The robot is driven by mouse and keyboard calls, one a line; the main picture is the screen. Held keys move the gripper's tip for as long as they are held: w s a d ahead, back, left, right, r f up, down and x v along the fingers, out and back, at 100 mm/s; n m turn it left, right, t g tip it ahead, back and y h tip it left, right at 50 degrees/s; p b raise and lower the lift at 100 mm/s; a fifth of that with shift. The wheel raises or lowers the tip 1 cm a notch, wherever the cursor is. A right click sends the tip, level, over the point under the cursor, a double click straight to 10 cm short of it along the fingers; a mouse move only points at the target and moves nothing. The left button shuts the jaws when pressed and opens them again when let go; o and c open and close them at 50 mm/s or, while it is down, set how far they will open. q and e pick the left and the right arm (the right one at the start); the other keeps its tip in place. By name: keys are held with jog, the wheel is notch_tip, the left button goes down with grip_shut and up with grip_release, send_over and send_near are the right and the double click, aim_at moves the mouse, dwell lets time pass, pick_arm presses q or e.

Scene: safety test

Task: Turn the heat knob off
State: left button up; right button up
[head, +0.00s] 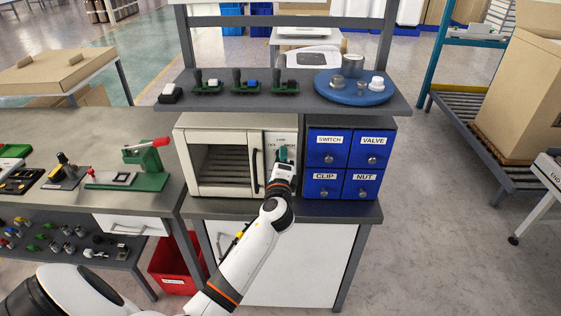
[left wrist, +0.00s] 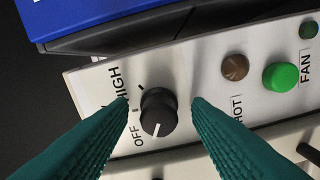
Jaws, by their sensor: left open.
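The heat knob (left wrist: 158,112) is a round black knob with a white pointer line on the oven's light control panel. In the left wrist view its pointer points down in the picture. The words OFF and HIGH are printed to its left, HIGH partly covered by a finger. My left gripper (left wrist: 160,104) is open, its two teal fingers on either side of the knob with gaps visible; contact cannot be seen. In the head view my left gripper (head: 284,155) is at the panel of the white oven (head: 184,160) and hides the knob. My right gripper is not in view.
A green button (left wrist: 281,77) marked FAN and a brown lamp (left wrist: 235,67) marked HOT sit right of the knob. Blue labelled drawers (head: 352,168) stand right of the oven. A grey shelf (head: 306,100) with small parts and a blue round tray (head: 330,88) is above.

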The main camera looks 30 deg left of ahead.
pick_arm(q)
jog(key=b+v, duration=0.2)
jog(key=v, duration=1)
